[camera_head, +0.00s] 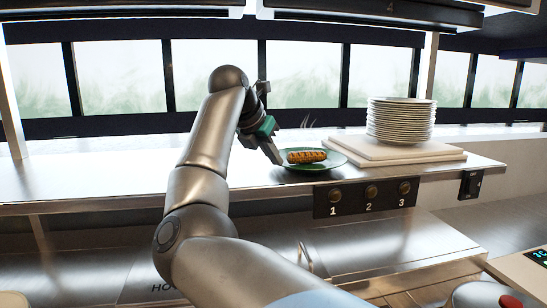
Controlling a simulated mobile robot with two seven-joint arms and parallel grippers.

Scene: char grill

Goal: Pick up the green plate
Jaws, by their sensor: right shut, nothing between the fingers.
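The green plate (337,160) lies flat on the steel shelf, right of the picture's middle. A browned, grill-marked food item (306,156) lies on it. My right gripper (277,158) points down at the plate's left edge. Its fingers look shut with nothing held, and the tips are at or just above the rim; I cannot tell whether they touch it. The gripper hides a little of the plate's left side. My left gripper is not in view.
A tall stack of white plates (400,122) stands on pale boards (431,154) just right of and behind the green plate. A numbered panel with three knobs (367,198) is on the shelf's front edge. The steel shelf (90,180) is clear at left.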

